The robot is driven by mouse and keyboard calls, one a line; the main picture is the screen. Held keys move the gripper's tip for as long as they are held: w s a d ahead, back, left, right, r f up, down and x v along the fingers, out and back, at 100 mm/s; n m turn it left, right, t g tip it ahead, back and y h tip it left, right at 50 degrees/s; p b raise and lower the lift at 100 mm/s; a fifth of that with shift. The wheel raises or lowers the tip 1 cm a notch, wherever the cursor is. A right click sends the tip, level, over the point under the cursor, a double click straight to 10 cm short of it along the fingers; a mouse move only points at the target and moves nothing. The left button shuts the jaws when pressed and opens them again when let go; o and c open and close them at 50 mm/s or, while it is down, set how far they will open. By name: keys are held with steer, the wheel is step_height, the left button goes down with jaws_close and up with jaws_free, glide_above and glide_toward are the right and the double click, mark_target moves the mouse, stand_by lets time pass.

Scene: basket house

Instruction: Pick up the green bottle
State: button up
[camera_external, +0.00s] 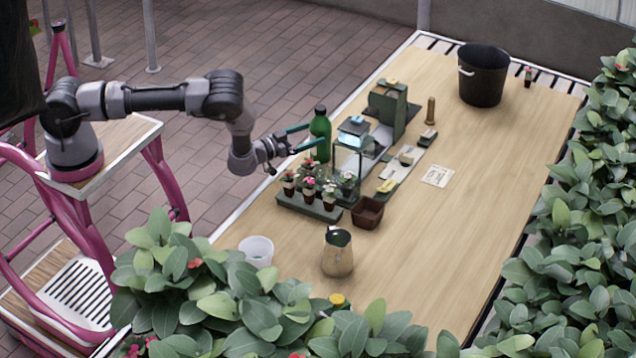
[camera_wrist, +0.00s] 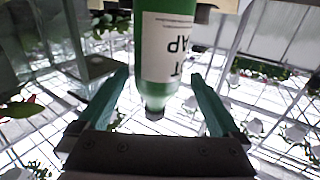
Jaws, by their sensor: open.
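The green bottle (camera_external: 320,128) stands upright near the table's left edge, with a dark cap and a white label. In the wrist view the bottle (camera_wrist: 183,52) appears upside down, its capped neck pointing toward the gripper's palm side. My gripper (camera_external: 309,138) is open, with its two teal fingers at the bottle. In the wrist view the fingers of my gripper (camera_wrist: 160,82) lie on either side of the bottle's neck and label, with gaps showing. The bottle's base is hidden behind the plants and clear case.
A tray of potted flowers (camera_external: 310,206) and a clear case (camera_external: 350,165) stand close to the bottle. A green-grey machine (camera_external: 390,108) is behind it. A brown box (camera_external: 367,213), jug (camera_external: 338,255) and black bucket (camera_external: 484,82) stand on the table. The table's right side is clear.

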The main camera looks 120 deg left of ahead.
mark_target(321, 131)
steer(key=x, duration=0.4)
steer(key=shift+w+a, duration=0.15)
steer(key=shift+w, duration=0.05)
jaws_close()
